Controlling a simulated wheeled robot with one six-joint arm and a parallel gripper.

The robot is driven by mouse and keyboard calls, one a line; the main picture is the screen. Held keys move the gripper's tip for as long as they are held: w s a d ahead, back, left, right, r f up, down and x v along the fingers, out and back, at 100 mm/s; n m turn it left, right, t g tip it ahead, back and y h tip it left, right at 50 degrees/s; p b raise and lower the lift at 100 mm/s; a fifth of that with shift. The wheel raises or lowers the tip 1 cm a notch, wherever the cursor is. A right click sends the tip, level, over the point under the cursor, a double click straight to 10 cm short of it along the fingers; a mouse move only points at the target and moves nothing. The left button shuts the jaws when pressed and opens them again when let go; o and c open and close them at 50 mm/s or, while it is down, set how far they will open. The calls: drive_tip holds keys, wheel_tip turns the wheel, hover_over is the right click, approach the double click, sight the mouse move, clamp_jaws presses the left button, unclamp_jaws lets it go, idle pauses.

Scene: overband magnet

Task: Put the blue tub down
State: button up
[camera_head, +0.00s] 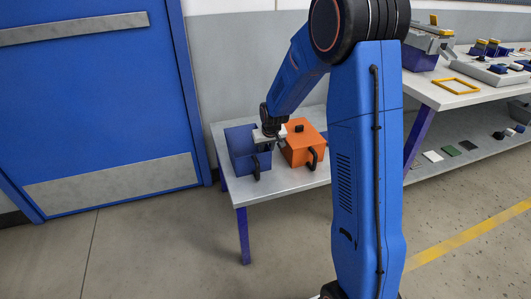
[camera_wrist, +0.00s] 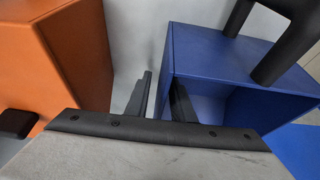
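The blue tub (camera_head: 238,148) stands on the left part of a small grey table, with a dark handle on its front. In the wrist view the tub (camera_wrist: 205,50) is at the right, open toward me, with a dark handle. My gripper (camera_head: 266,138) is at the tub's right side, beside the orange box. In the wrist view its two dark fingers (camera_wrist: 163,95) stand apart on either side of the tub's near wall edge. A small gap seems to show between the left finger and the wall. The tub's underside is hidden.
An orange box (camera_head: 302,146) with a dark handle stands close on the right; it also shows in the wrist view (camera_wrist: 75,45). The small table (camera_head: 285,185) has bare room in front. A blue door (camera_head: 90,80) is at the left, a workbench (camera_head: 440,95) at the right.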

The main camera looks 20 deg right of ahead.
drive_tip(key=v, duration=1.2)
drive_tip(key=s+r, duration=0.5)
drive_tip(key=s, duration=0.5)
drive_tip(key=s+r, duration=0.5)
drive_tip(key=s, duration=2.5)
drive_tip(key=shift+a+r+t, duration=0.15)
drive_tip(key=shift+r+t, duration=0.1)
drive_tip(key=shift+t, duration=0.05)
drive_tip(key=shift+s, duration=0.1)
